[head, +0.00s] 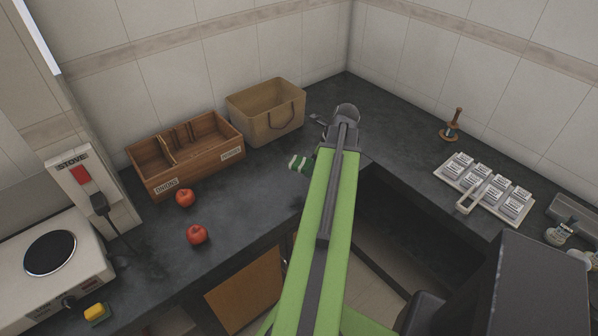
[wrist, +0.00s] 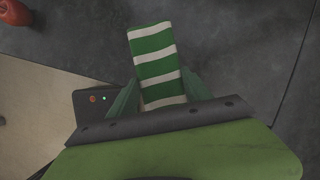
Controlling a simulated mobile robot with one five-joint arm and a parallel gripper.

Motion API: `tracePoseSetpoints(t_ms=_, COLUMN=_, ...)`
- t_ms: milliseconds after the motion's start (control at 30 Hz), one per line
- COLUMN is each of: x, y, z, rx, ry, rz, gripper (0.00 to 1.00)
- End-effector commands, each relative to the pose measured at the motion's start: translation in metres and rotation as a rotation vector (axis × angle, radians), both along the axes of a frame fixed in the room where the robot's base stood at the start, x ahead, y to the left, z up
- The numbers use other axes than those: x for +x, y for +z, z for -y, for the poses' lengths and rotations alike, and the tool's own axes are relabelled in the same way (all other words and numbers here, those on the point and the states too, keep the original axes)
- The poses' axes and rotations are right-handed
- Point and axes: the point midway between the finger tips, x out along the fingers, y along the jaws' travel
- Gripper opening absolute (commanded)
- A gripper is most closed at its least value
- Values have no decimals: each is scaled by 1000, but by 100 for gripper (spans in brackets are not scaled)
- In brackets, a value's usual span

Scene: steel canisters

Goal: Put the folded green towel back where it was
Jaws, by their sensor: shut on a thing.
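The folded green towel (wrist: 155,62) has white stripes and is gripped between the two fingers of my gripper (wrist: 161,86) in the wrist view. Its far part sticks out past the fingertips, and its near part is hidden by the gripper body. In the head view a bit of the towel (head: 299,163) shows to the left of my arm, over the dark counter near its front edge. The rest of it and the gripper fingers are hidden behind the arm there. I cannot tell whether the towel touches the counter.
A wooden divided box (head: 190,158) and a tan basket (head: 267,112) stand along the back wall. Two red apples (head: 197,234) lie in front of the box. A stove (head: 52,258) is at left. A tray of labelled packets (head: 486,186) is at right. Bare counter surrounds the towel.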

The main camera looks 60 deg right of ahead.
Motion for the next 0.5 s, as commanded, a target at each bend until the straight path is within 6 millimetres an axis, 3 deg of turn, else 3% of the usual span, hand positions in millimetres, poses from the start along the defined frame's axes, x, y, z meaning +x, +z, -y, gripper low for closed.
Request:
tracePoseSetpoints(t_ms=33, x=-9, y=6, z=23, rx=0, ry=-24, rz=0, gripper=25)
tracePoseSetpoints(t_ms=100, x=-22, y=8, z=42, rx=0, ry=-48, rz=1, gripper=25)
tracePoseSetpoints(t_ms=200, x=-33, y=10, z=56, rx=1, ry=-69, rz=1, gripper=25)
tracePoseSetpoints(t_ms=367, x=-34, y=6, z=58, rx=1, ry=-72, rz=1, gripper=25)
tracePoseSetpoints(t_ms=500, x=-8, y=-15, z=55, rx=0, ry=-68, rz=1, gripper=25)
